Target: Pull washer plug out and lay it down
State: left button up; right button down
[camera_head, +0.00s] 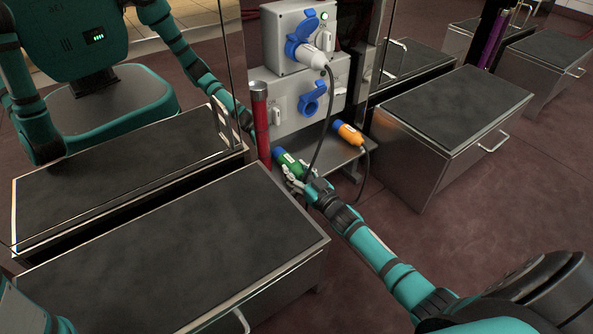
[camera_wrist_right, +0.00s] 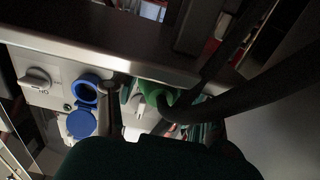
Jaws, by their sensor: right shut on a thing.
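A green plug (camera_head: 290,160) lies at the left end of the small grey shelf (camera_head: 325,166) below the sockets. My right gripper (camera_head: 291,176) is shut on it at its near end. The green plug (camera_wrist_right: 157,92) also shows in the right wrist view, partly hidden by dark cables. A white plug (camera_head: 316,57) sits in the upper blue socket (camera_head: 299,46). The lower blue socket (camera_head: 312,99) appears empty; in the right wrist view a blue socket (camera_wrist_right: 87,92) is open above its hanging lid. No label names the washer plug. My left gripper is out of view.
An orange and blue plug (camera_head: 348,134) with a dark cable lies at the shelf's right. A red post (camera_head: 260,115) stands left of the socket boxes. Dark-topped metal boxes (camera_head: 180,265) (camera_head: 450,105) flank the sockets. Shiny panel at left reflects my body.

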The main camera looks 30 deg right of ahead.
jog(key=c, duration=0.6)
grip_release()
jog(key=shift+f, duration=0.15)
jog(key=shift+s, duration=0.1)
jog(key=shift+s+f, duration=0.1)
jog(key=shift+s, duration=0.2)
jog(key=s, duration=0.3)
jog(key=s+d, duration=0.1)
jog(key=s, duration=0.7)
jog(key=shift+s+d, duration=0.1)
jog(key=shift+d, duration=0.25)
